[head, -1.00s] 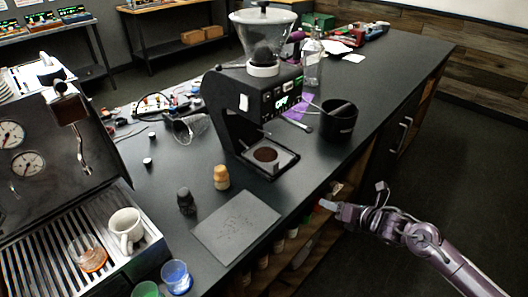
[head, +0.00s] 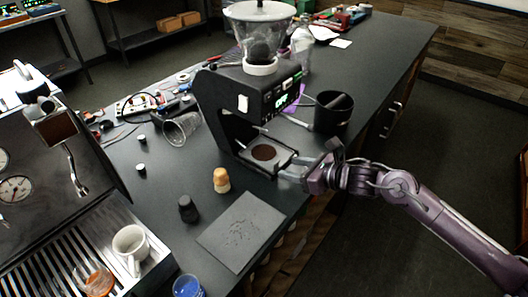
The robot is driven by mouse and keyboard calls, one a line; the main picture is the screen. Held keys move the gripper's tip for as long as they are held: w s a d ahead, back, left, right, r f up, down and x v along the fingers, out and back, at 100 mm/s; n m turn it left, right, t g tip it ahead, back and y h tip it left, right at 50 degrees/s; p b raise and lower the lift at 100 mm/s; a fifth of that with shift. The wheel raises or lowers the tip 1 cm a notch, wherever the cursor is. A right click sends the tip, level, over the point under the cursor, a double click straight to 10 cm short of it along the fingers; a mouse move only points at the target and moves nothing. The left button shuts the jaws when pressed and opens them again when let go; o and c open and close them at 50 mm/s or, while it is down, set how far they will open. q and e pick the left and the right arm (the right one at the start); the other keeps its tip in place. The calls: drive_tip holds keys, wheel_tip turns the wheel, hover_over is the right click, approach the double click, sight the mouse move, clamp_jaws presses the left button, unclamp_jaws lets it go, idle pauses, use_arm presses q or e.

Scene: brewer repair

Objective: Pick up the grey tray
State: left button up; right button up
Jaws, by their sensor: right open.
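The grey tray (head: 279,159) sits at the foot of the black coffee grinder (head: 250,95), with a dark round patch of coffee grounds on it. My right gripper (head: 286,174) is open at the tray's front right corner, low over the counter edge. Its fingers point left toward the tray; I cannot tell whether they touch it. My left gripper is out of view.
A flat dark mat (head: 240,232) lies in front, with a wood-topped tamper (head: 221,180) and a black one (head: 188,209) beside it. A black knock bin (head: 333,113) stands right of the grinder. The espresso machine (head: 60,205) fills the left.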

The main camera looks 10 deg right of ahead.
sight(277, 165)
drive_tip(key=shift+w+a+p, duration=0.25)
drive_tip(key=shift+w+p, duration=0.15)
drive_tip(key=shift+p, duration=0.05)
drive_tip(key=p+x, duration=0.1)
drive_tip(key=x, duration=0.2)
drive_tip(key=shift+w+f, duration=0.2)
drive_tip(key=shift+f, duration=0.1)
drive_tip(key=shift+w+a+f+p, duration=0.25)
drive_tip(key=shift+a+f+p, duration=0.05)
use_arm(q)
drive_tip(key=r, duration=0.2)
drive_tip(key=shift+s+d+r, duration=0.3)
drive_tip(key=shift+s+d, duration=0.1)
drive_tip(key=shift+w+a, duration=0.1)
use_arm(e)
clamp_jaws()
